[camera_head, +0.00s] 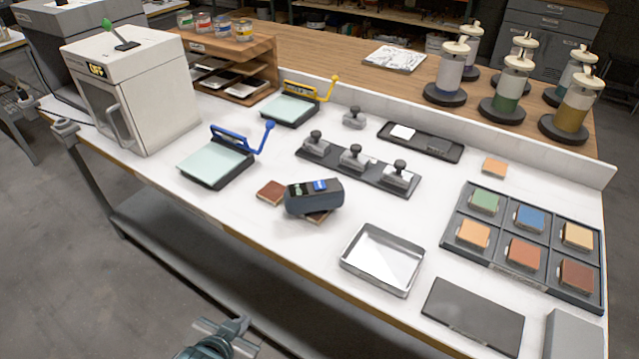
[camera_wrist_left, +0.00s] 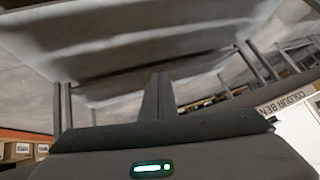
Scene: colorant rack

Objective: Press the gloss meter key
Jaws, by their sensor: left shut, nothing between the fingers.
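The gloss meter (camera_head: 314,197) is a dark blue-grey block with a small display and a blue patch on top. It sits on the bench, partly over a brown tile, with another brown tile (camera_head: 271,192) beside it. My left gripper (camera_head: 228,328) is low at the bottom edge of the head view, in front of the bench and well apart from the meter. In the left wrist view its fingers (camera_wrist_left: 157,95) are together and empty, with the bench underside beyond. My right gripper is not in view.
A metal tray (camera_head: 383,260) and a dark flat plate (camera_head: 472,315) lie right of the meter. A rack of weights (camera_head: 357,170) stands behind it. A blue-handled press (camera_head: 217,160) is left. The bench front edge (camera_head: 235,240) lies between gripper and meter.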

